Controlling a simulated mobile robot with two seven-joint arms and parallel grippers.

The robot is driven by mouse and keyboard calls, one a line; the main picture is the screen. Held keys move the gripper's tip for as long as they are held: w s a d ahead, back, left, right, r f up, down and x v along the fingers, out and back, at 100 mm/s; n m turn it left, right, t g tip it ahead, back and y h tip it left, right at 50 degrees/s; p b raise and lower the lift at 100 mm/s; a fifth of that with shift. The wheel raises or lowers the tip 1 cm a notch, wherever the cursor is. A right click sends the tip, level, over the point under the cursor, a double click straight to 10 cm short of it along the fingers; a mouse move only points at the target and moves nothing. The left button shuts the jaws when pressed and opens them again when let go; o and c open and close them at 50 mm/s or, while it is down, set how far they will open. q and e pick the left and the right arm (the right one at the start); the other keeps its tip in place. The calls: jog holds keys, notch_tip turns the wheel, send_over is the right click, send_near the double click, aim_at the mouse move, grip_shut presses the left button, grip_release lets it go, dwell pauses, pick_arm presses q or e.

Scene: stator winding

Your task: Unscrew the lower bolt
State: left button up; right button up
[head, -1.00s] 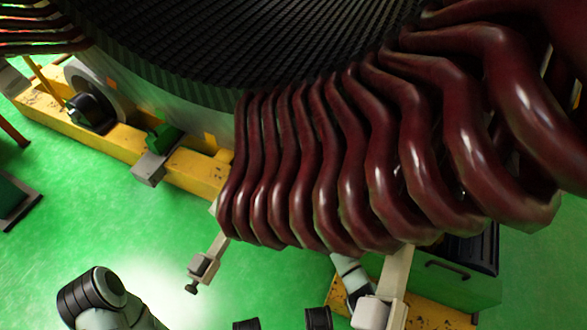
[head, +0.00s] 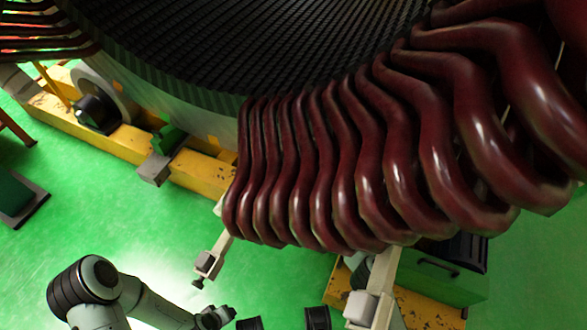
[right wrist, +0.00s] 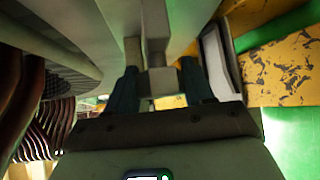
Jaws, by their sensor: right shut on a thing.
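In the right wrist view my right gripper (right wrist: 160,72) is shut on a small grey block-like bolt (right wrist: 164,82), with one dark finger on each side. The bolt sits at the end of a pale upright bar (right wrist: 155,22) that runs to the top of the picture. The bolt's thread is hidden. In the head view a pale clamp (head: 206,263) with a dark bolt (head: 198,282) hangs below the left end of the coils. A second clamp (head: 362,306) shows at bottom centre-right.
Dark red coils (head: 320,170) curve around the stator core (head: 270,45) and overhang the clamps. A yellow base frame (head: 200,172) runs along the left, and a green box (head: 440,275) stands at lower right. Green floor (head: 110,205) is open at left.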

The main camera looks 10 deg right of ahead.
jog(key=shift+r+g, duration=0.1)
jog(key=shift+g, duration=0.2)
pick_arm(q)
jog(key=shift+d+r+p, duration=0.2)
jog(key=shift+r+p, duration=0.1)
jog(key=shift+r, duration=0.3)
pick_arm(e)
jog(key=shift+n+h, duration=0.3)
jog(key=shift+n, duration=0.1)
jog(key=o, duration=1)
jog(key=shift+c, duration=0.2)
pick_arm(q)
jog(key=s+d+r+g+h+p, duration=0.1)
jog(key=s+d+r+g+p, duration=0.2)
jog(key=s, duration=0.7)
jog(key=shift+d+r+m+h+p, duration=0.4)
jog(key=shift+d+r+p, duration=0.55)
jog(key=shift+r+p, duration=1.1)
pick_arm(e)
jog(key=v, duration=1.3)
jog(key=shift+r+b, duration=0.15)
jog(key=shift+b, duration=0.15)
